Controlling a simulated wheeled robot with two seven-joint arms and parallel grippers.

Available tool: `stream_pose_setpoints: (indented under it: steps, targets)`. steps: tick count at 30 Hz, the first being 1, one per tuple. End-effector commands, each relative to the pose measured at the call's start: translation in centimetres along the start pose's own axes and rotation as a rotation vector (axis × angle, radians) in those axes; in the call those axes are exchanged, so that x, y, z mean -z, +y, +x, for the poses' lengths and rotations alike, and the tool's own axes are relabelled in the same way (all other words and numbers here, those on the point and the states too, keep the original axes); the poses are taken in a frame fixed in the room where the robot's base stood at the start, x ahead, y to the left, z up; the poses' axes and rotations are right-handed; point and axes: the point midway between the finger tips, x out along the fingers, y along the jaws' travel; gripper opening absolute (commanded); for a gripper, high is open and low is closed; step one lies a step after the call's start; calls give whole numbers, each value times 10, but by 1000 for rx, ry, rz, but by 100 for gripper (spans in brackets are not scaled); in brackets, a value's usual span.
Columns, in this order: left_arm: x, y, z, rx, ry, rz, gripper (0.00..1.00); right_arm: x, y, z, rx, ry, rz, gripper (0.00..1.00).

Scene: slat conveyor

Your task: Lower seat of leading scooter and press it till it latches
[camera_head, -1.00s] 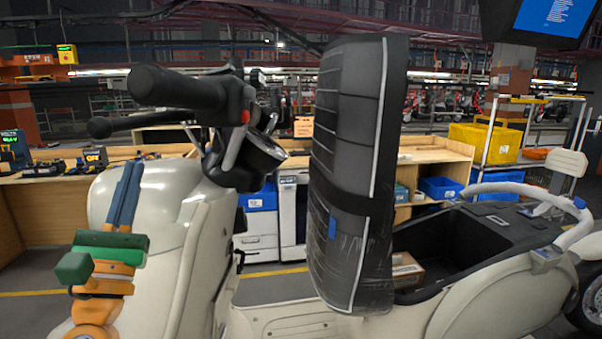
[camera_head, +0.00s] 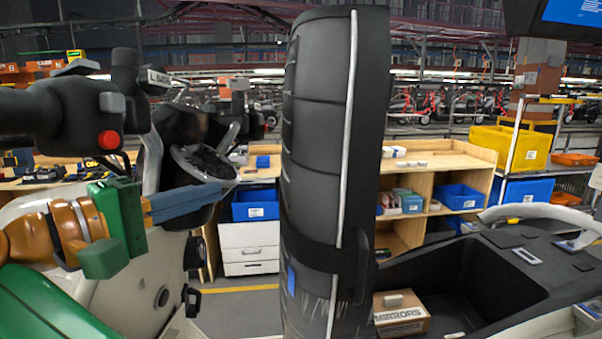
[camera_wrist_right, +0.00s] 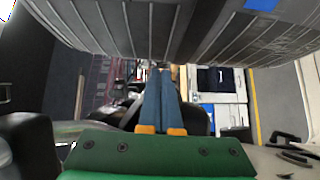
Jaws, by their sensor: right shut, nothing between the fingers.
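The black ribbed seat (camera_head: 335,120) of the cream scooter (camera_head: 125,295) stands raised, nearly upright, in the middle of the head view. Its ribbed top side faces left, and it also fills the top of the right wrist view (camera_wrist_right: 150,28). My right gripper (camera_head: 222,194) is left of the seat, by the handlebar and headlamp area, with its blue fingers pointing at the seat. The fingers are together and empty, also in the right wrist view (camera_wrist_right: 160,78). A gap shows between fingertips and seat in the head view. My left gripper is out of view.
The open storage bay (camera_head: 470,270) behind the seat holds a cardboard mirrors box (camera_head: 400,320). A black handlebar grip (camera_head: 35,112) and its lever stand close to my right arm. Wooden benches with blue bins (camera_head: 460,197) stand behind the scooter.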

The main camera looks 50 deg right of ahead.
Motion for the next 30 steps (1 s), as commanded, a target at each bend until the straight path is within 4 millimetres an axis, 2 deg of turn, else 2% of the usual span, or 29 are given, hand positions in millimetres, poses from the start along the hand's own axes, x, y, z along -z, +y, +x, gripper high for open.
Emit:
stream_pose_setpoints:
  steps: [5, 6, 15, 22, 30]
  targets:
    - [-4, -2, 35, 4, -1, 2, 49, -1, -12, 25, 6, 0, 2, 0]
    - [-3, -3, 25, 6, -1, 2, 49, 1, -4, 34, 6, 4, 2, 0]
    - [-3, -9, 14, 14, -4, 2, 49, -1, 2, 100, -2, -5, -1, 0]
    - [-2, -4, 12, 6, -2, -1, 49, -24, 1, 122, -1, -3, 0, 0]
    - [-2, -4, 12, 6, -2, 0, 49, -28, 0, 126, -2, 1, -3, 0]
